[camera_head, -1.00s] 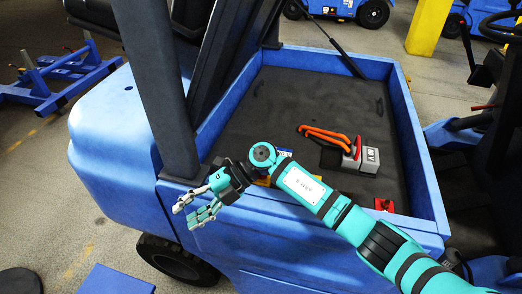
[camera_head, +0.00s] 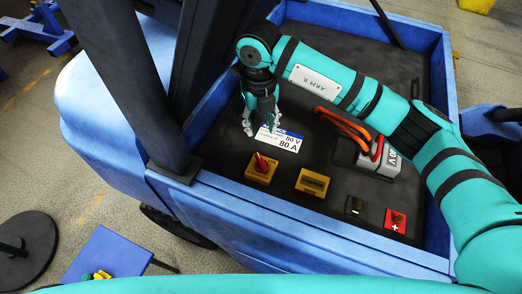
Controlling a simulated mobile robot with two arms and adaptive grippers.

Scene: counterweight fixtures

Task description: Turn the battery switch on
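The battery switch looks to be the yellow box with a red handle (camera_head: 261,167) near the front left of the dark deck in the head view. My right gripper (camera_head: 260,127) points down above the deck, just behind and slightly left of this box. Its fingers are apart with nothing visible between them, and it is not touching the red handle. Its palm is partly hidden by my wrist. My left gripper is outside the picture; only a teal stretch of my arm crosses the bottom edge.
A second yellow box (camera_head: 312,182) stands right of the switch. A rating label (camera_head: 280,140) reading 80 V, 80 A lies behind them. A grey connector (camera_head: 388,163) with orange cables, a small black block (camera_head: 354,206) and a red plus block (camera_head: 395,220) are further right. Blue walls (camera_head: 300,224) bound the deck.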

